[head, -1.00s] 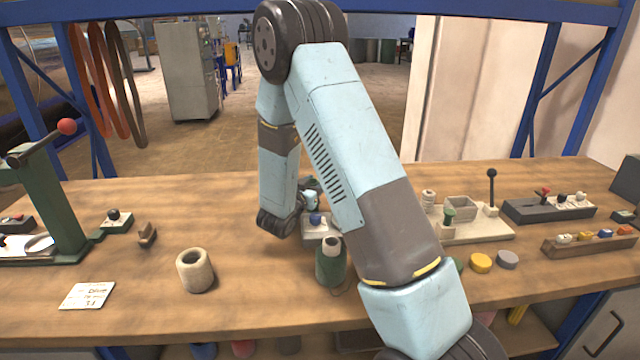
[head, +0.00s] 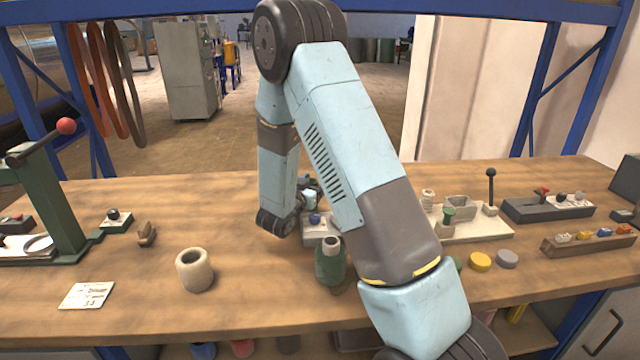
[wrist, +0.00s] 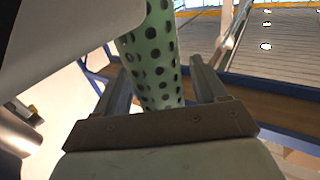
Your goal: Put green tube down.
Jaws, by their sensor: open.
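The green tube (wrist: 154,50) is pale green with dark round spots. In the wrist view it stands between the two fingers of my gripper (wrist: 157,68). The fingers are apart, with visible gaps on both sides of the tube. The tube's upper end runs out of the picture and is partly covered by a pale part at the upper left. Its lower end is hidden behind the gripper body. In the head view my arm covers most of the gripper, and I cannot make out the spotted tube there.
On the wooden bench (head: 130,315) stand a dark green bottle-like piece (head: 330,262), a beige cylinder (head: 194,270) and a white card (head: 87,296). A green lever press (head: 50,200) is at left. A pale fixture board (head: 480,232) and a peg rack (head: 590,242) are at right. The left front is mostly clear.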

